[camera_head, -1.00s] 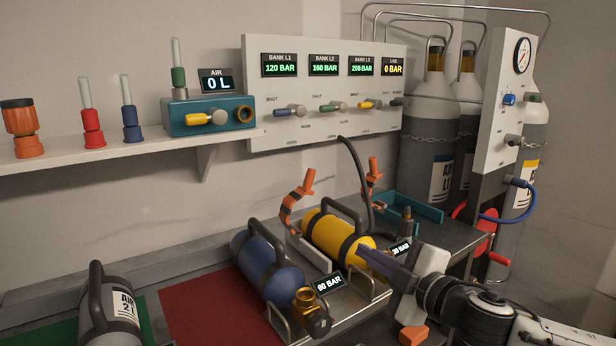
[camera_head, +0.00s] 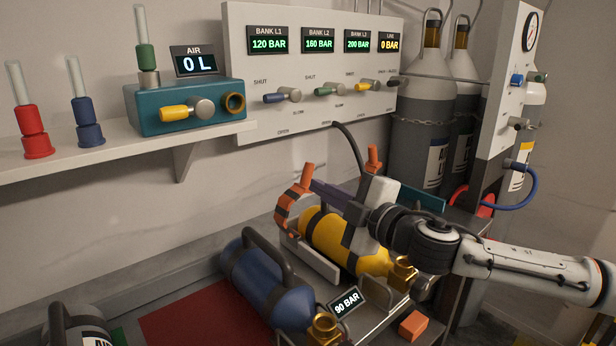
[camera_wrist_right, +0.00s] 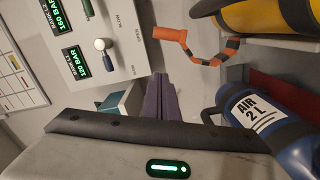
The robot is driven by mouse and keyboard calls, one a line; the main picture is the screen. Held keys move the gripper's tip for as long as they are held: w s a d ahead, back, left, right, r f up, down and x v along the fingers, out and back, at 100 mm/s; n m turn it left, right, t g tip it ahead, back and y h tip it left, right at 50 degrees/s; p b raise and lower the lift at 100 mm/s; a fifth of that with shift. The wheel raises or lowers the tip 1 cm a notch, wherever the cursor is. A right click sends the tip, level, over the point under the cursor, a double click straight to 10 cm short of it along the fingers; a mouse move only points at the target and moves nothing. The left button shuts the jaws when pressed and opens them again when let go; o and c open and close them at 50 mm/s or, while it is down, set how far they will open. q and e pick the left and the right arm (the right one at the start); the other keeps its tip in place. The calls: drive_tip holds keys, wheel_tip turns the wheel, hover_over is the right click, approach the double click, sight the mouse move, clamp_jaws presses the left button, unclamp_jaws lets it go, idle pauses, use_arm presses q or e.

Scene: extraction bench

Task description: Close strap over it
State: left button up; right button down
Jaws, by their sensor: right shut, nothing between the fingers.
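The yellow cylinder (camera_head: 322,233) lies in a metal cradle on the bench, its brass valve (camera_head: 404,270) towards the front right. An orange strap (camera_head: 285,208) with dark bands stands raised and open at its far left end. The strap also shows in the right wrist view (camera_wrist_right: 197,47), curled and clear of the cylinder (camera_wrist_right: 275,18). A second orange strap end (camera_head: 373,158) rises behind, mostly hidden by my arm. My right gripper (camera_head: 314,186) is shut and empty, above the cylinder beside the strap's upper end; contact cannot be told. My left gripper is not in view.
A blue cylinder (camera_head: 262,278) lies in the nearer cradle, with a 90 BAR display (camera_head: 346,302) beside it. An orange block (camera_head: 413,325) sits at the front right. The gauge panel (camera_head: 240,60) and shelf (camera_head: 60,168) stand behind. The red mat (camera_head: 200,318) is bare.

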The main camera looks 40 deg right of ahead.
sight(308, 177)
drive_tip(key=w+d, duration=0.1)
drive_tip(key=w, duration=0.2)
drive_tip(key=w+d+f+p, duration=0.1)
drive_tip(key=w, duration=0.2)
drive_tip(key=w+p, duration=0.1)
drive_tip(key=w, duration=0.2)
drive_tip(key=shift+d+f, duration=0.15)
drive_tip(key=shift+d, duration=0.25)
drive_tip(key=shift+w+d+f, duration=0.1)
drive_tip(key=shift+w+d, duration=0.05)
drive_tip(key=shift+d, duration=0.1)
